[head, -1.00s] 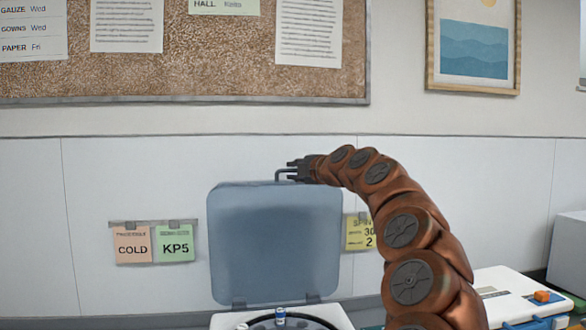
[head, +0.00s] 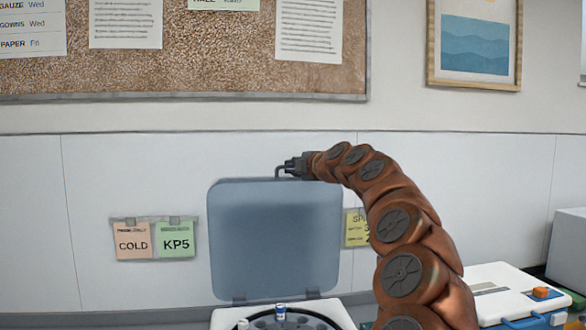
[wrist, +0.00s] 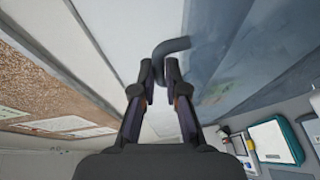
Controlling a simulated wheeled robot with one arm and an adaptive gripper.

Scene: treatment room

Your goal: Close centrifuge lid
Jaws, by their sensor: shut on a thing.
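The centrifuge (head: 338,316) is at the bottom middle of the head view, cut off by the frame edge. Its blue-grey lid (head: 275,245) stands open and upright on two hinges behind the rotor (head: 300,322). A dark bent handle (head: 281,170) sticks up from the lid's top edge. My gripper (head: 288,166) is at this handle, above the top edge and right of the lid's middle. In the wrist view my gripper (wrist: 159,72) is shut on the handle (wrist: 172,46), whose bent end shows beyond the fingertips.
A capped tube (head: 281,311) stands in the rotor. The wall with hanging cards (head: 175,242) is behind the lid.

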